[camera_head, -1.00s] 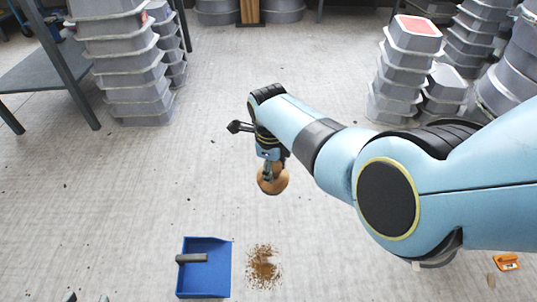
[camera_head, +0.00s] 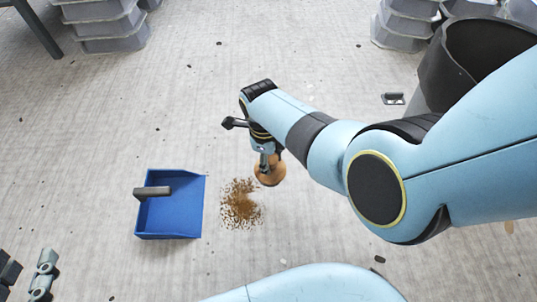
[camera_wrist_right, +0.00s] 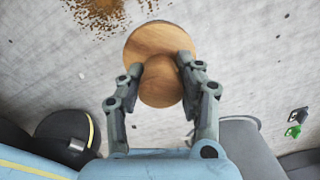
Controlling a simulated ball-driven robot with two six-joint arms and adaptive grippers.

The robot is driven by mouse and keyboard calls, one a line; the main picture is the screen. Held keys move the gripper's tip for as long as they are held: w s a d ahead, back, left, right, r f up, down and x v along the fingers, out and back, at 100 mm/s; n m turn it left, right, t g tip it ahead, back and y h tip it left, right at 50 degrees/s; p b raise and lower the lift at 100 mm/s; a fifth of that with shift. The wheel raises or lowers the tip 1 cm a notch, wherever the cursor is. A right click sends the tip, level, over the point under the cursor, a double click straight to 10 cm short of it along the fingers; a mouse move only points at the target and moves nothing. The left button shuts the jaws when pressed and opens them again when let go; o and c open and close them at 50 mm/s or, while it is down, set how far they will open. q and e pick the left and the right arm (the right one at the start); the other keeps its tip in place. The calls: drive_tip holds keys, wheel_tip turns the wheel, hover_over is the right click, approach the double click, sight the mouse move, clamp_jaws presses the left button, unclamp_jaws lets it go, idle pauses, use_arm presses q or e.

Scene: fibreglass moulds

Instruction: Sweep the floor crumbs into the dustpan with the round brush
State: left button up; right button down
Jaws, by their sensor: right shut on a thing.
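The round wooden brush (camera_head: 270,174) is held by my right gripper (camera_head: 266,156), just right of the brown crumbs (camera_head: 238,206) on the floor. In the right wrist view both fingers of that gripper (camera_wrist_right: 160,78) are closed around the knob of the brush (camera_wrist_right: 155,40), and the crumbs (camera_wrist_right: 92,14) lie beyond it at upper left. The bristles are hidden. The blue dustpan (camera_head: 182,215) with a dark handle lies left of the crumbs, its right edge a small gap from them. My left gripper (camera_head: 42,275) shows only partly at the lower left, apart from the dustpan.
A dark open bin (camera_head: 455,65) stands at upper right behind my right arm. Stacked grey moulds (camera_head: 105,25) stand at the upper left, others (camera_head: 403,25) at the upper right. A small dark object (camera_head: 393,98) lies on the floor. The floor around the dustpan is mostly clear.

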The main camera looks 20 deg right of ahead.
use_arm(q)
drive_tip(key=shift+f, duration=0.15)
use_arm(e)
drive_tip(key=shift+f, duration=0.15)
wheel_tip(320, 180, down, 3)
drive_tip(key=shift+s+r+b, duration=0.1)
drive_tip(key=shift+s+b, duration=0.05)
drive_tip(key=shift+b, duration=1)
drive_tip(key=shift+f+b, duration=0.95)
drive_tip(key=shift+f, duration=0.35)
use_arm(q)
drive_tip(key=shift+g, duration=0.4)
drive_tip(key=f, duration=0.2)
drive_tip(key=s+f, duration=0.1)
drive_tip(key=f, duration=0.2)
drive_tip(key=shift+s, duration=0.2)
use_arm(e)
drive_tip(key=shift+r, duration=0.1)
drive_tip(key=shift+f+b, duration=0.75)
drive_tip(key=shift+f, duration=0.35)
use_arm(q)
drive_tip(key=shift+s+f, duration=0.3)
drive_tip(key=shift+f, duration=0.6)
